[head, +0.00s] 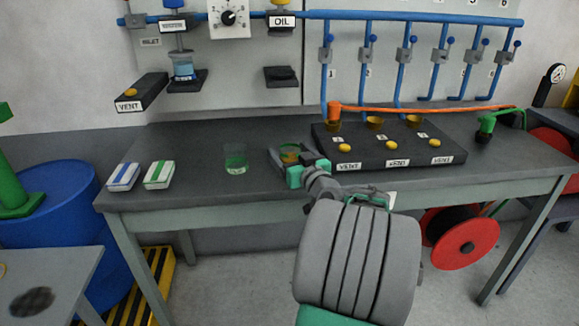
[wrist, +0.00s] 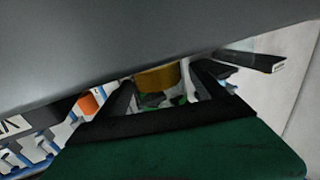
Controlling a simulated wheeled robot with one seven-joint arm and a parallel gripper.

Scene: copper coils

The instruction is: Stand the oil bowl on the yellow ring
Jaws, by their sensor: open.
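An amber bowl (head: 290,153), which I take for the oil bowl, is on the workbench left of the black vent block. It also shows in the wrist view (wrist: 157,78). My gripper (head: 287,158) is at this bowl, low over the bench. In the wrist view my gripper (wrist: 162,92) has its dark fingers apart, with the bowl showing between and beyond them. I cannot tell whether they touch it. A small yellow curved edge (head: 2,269) shows at the left picture edge on a low grey table; I cannot tell if it is the yellow ring.
A glass beaker with green liquid (head: 236,161) stands left of my gripper. The black vent block (head: 390,150) holding amber cups is close on the right. Two striped boxes (head: 141,176) lie farther left. A dark shelf (head: 281,77) sits below the OIL sign (head: 282,22).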

